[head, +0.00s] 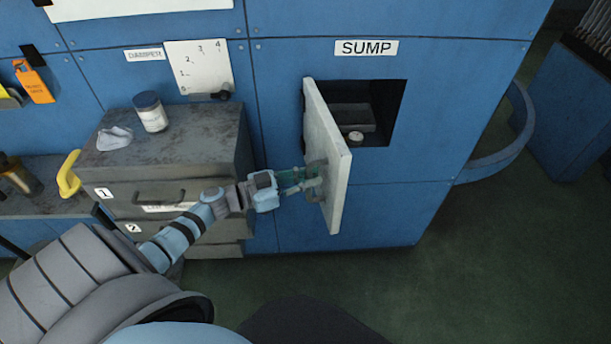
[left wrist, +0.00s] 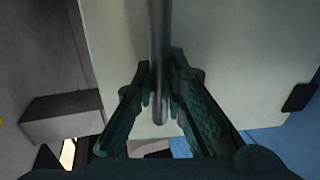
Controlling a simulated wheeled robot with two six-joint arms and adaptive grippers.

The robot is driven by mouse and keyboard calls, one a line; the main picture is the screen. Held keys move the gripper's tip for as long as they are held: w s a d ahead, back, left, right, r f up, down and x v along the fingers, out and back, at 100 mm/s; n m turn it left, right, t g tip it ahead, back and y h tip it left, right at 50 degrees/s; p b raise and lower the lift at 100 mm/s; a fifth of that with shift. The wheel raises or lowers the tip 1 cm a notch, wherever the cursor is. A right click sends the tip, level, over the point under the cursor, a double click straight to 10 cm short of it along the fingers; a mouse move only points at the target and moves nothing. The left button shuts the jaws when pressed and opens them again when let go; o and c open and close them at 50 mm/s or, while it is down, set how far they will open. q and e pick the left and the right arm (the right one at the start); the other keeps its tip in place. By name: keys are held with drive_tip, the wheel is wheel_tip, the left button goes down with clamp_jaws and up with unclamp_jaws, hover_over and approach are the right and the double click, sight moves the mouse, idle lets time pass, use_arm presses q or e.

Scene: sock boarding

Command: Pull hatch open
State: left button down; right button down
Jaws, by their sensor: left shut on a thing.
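The hatch (head: 330,140) is a pale grey-white door under the SUMP label (head: 366,48). It stands swung out from the blue cabinet, showing a dark square opening (head: 384,95) behind it. My left gripper (head: 312,183) is at the lower front face of the hatch, shut on its handle. In the left wrist view the handle (left wrist: 159,50) is a grey bar running down between the two fingers (left wrist: 160,98), with the pale hatch face (left wrist: 230,60) behind it. My right gripper does not show in either view.
Inside the opening sits a small round pale item (head: 356,138) near a grey box (head: 352,116). Left of the hatch stands a grey drawer unit (head: 175,150) with a jar (head: 150,111) and a crumpled cloth-like item (head: 115,138) on top. The green floor (head: 480,270) at right is clear.

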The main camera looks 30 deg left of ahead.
use_arm(q)
drive_tip(key=shift+w+r, duration=0.1)
drive_tip(key=shift+r, duration=0.1)
drive_tip(key=c, duration=1.9)
unclamp_jaws()
drive_tip(key=shift+a, duration=0.1)
drive_tip(key=shift+f, duration=0.15)
drive_tip(key=v, duration=1.2)
